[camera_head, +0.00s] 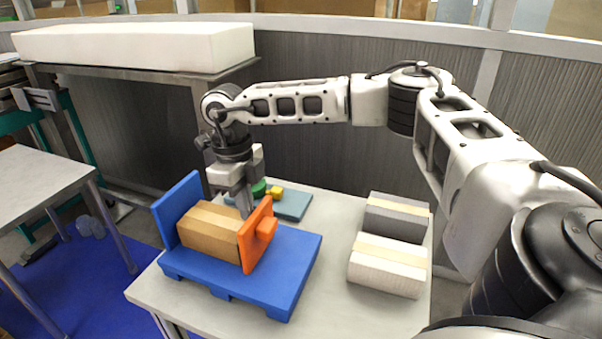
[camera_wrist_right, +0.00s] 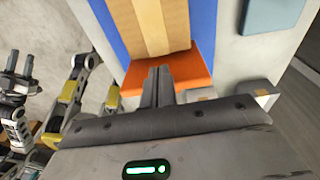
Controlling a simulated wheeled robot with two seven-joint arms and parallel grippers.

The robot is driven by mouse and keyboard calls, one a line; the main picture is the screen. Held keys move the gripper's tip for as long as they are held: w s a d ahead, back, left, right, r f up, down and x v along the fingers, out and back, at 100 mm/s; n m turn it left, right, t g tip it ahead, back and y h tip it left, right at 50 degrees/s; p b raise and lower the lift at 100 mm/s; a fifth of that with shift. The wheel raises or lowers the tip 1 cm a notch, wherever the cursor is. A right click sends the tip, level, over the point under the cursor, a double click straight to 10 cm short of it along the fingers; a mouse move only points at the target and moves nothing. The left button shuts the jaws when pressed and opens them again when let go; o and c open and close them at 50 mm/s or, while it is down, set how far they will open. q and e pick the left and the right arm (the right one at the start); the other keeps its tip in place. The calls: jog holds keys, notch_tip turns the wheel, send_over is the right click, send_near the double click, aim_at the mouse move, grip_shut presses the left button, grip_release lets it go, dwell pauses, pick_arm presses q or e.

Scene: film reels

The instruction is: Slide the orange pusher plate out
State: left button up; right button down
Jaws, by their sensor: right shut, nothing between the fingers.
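The orange pusher plate (camera_head: 256,236) stands upright with a knob on its outer face, on the blue base (camera_head: 290,262). A brown box (camera_head: 207,233) with a lighter tape strip lies between it and an upright blue plate (camera_head: 179,207). My right gripper (camera_head: 246,212) points down, shut and empty, at the plate's upper far edge, beside the box. In the right wrist view the shut fingers (camera_wrist_right: 158,72) overlap the orange plate (camera_wrist_right: 190,72); I cannot tell whether they touch it. The brown box (camera_wrist_right: 150,22) shows beyond. My left gripper does not show in the head view.
A dark grey box (camera_head: 396,218) and a white box (camera_head: 388,268) stand on the right of the table (camera_head: 335,318). A blue-grey tray (camera_head: 292,206) with green and yellow pieces lies behind the base. Clear tabletop lies between the base and the boxes.

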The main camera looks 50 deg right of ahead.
aim_at(273, 225)
jog(key=shift+s+d+p, duration=0.15)
jog(key=shift+s+d, duration=0.2)
jog(key=shift+s, duration=0.5)
jog(key=shift+s+d+p, duration=0.15)
jog(key=shift+s+d, duration=0.15)
jog(key=shift+s, duration=0.5)
jog(key=shift+s+d, duration=0.3)
jog(key=shift+s, duration=0.45)
jog(key=shift+s+d, duration=0.25)
jog(key=shift+s, duration=0.3)
dwell(0.4)
